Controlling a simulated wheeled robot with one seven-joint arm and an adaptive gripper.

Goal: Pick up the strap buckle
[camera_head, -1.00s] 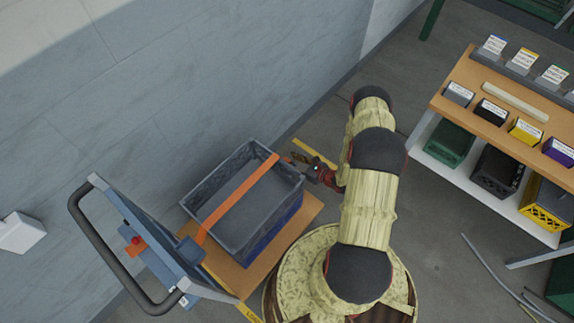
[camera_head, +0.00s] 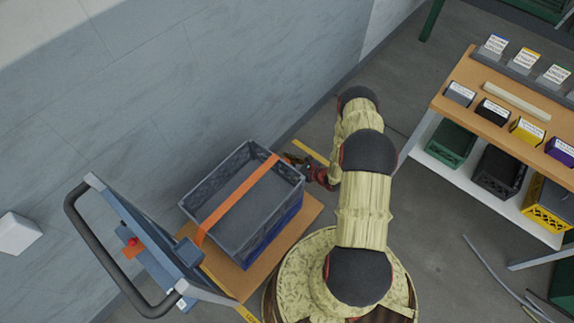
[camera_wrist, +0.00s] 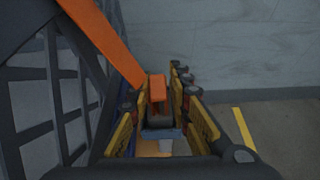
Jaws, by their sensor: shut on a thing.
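An orange strap (camera_head: 240,195) runs across the top of a grey crate (camera_head: 190,207) on a cart. Its end hangs over the rim on the side near my gripper (camera_head: 296,162). In the wrist view the strap (camera_wrist: 105,40) comes down from the upper left, beside the crate's ribbed wall (camera_wrist: 45,105). The strap buckle (camera_wrist: 160,118), a dark piece with an orange tab above it, lies between the two yellow-padded fingers of my gripper (camera_wrist: 160,98). The gripper is shut on it. The buckle is too small and covered to make out in the head view.
The cart has a wooden deck (camera_head: 226,274) and a dark push handle (camera_head: 95,255) at lower left. A grey wall (camera_head: 180,90) stands behind. A shelf (camera_head: 475,115) with labelled bins is at right. Floor between shelf and arm is open.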

